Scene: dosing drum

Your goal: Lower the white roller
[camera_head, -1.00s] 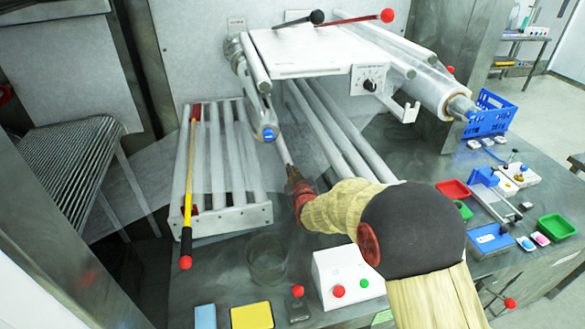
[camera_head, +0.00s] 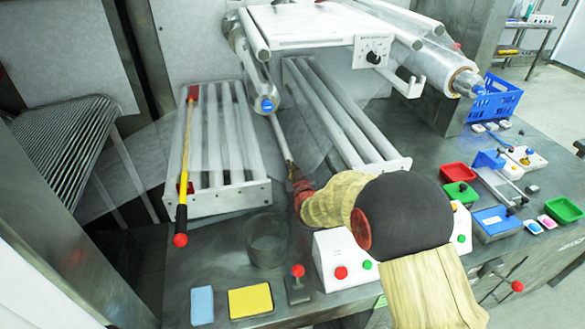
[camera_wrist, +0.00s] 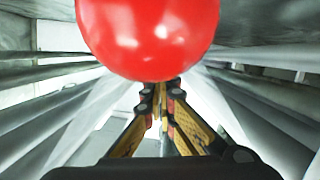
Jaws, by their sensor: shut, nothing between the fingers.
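A white roller with a blue end cap (camera_head: 267,104) hangs at the left side of the white machine. A thin pale rod (camera_head: 280,138) runs from near that cap down to my gripper (camera_head: 291,168). My gripper is below the blue cap, in front of the machine, with its fingers closed and empty. In the wrist view, a large glossy red ball (camera_wrist: 150,35) fills the upper middle, just above the closed fingertips (camera_wrist: 160,90). I cannot tell whether they touch it. The ball does not show clearly in the head view.
A slatted white roller rack (camera_head: 215,190) with a yellow-and-black lever (camera_head: 186,150) stands left. A clear beaker (camera_head: 267,240) and a white button box (camera_head: 345,262) stand below my gripper. More white rollers (camera_head: 340,120) slope down behind my arm.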

